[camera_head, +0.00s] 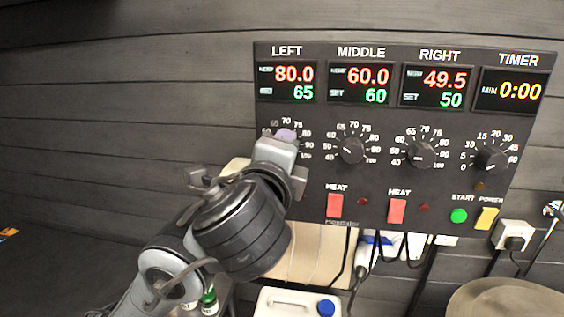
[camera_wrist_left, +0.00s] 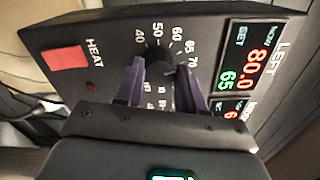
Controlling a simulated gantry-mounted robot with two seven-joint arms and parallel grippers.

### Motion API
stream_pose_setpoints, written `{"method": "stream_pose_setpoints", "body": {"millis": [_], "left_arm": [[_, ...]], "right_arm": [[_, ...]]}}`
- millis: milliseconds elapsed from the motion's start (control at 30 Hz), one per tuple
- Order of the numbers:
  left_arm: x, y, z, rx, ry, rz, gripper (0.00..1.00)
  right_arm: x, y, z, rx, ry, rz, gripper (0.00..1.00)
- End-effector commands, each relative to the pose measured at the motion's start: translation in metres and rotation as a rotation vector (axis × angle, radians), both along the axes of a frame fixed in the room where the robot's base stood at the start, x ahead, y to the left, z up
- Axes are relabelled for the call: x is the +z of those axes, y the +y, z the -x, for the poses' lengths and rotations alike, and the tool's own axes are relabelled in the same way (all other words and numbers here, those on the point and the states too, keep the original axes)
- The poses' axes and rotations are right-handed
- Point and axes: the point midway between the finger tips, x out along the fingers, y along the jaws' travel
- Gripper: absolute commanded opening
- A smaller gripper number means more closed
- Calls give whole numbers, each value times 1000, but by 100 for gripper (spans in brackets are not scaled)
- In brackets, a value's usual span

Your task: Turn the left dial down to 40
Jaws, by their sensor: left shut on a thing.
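The left dial (camera_wrist_left: 159,68) is a dark round knob on the control panel, ringed by white numbers. My left gripper (camera_wrist_left: 160,82), with purple fingertips, is shut on this knob, one finger on each side. In the head view my left gripper (camera_head: 285,137) hides the left dial and part of its scale. The left display (camera_head: 288,82) reads 80.0 in red above 65 in green; it also shows in the left wrist view (camera_wrist_left: 240,70). The knob's white mark appears to point toward the 65–70 side. My right gripper is not in view.
The panel also holds the middle dial (camera_head: 351,150), right dial (camera_head: 421,154) and timer dial (camera_head: 491,158). Red heat switches (camera_head: 334,205), a green start button (camera_head: 458,216) and a yellow power switch (camera_head: 486,218) sit below.

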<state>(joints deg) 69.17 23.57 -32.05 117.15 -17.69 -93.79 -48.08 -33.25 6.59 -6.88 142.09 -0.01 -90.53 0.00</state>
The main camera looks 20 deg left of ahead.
Motion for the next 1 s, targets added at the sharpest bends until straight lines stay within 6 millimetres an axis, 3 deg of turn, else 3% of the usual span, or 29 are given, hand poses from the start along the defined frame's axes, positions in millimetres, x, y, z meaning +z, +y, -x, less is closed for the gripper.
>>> {"method": "stream_pose_setpoints", "body": {"millis": [1000], "left_arm": [[-3,0,0,0,-183,951,8]], "right_arm": [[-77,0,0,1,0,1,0]]}}
